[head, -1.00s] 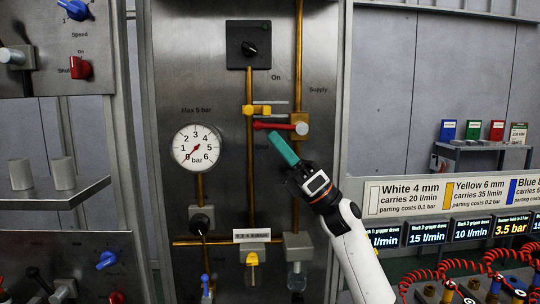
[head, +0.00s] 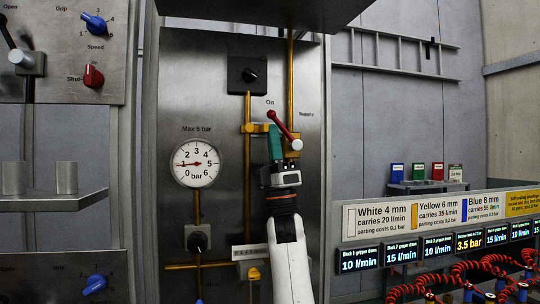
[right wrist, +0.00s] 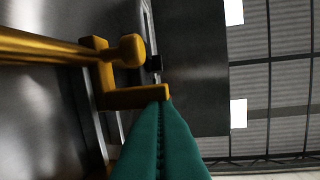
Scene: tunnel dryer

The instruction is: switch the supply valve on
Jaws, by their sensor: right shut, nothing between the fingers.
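The supply valve has a red lever (head: 281,125) on a brass body by the yellow pipe, under the Supply label (head: 306,114). The lever slants up and left from its pivot, its tip just below the On label (head: 270,102). My right gripper (head: 273,128) has teal fingers, shut and empty, just left of the lever; I cannot tell whether they touch it. In the right wrist view the shut fingers (right wrist: 161,106) end beside a yellow bracket (right wrist: 138,97); no red lever shows there. My left gripper is not in view.
A round pressure gauge (head: 196,164) left of the valve has its needle near 1. A black knob (head: 250,76) sits above. A metal shelf with two cylinders (head: 55,201) is at left. Displays and red coiled hoses (head: 462,270) are at right.

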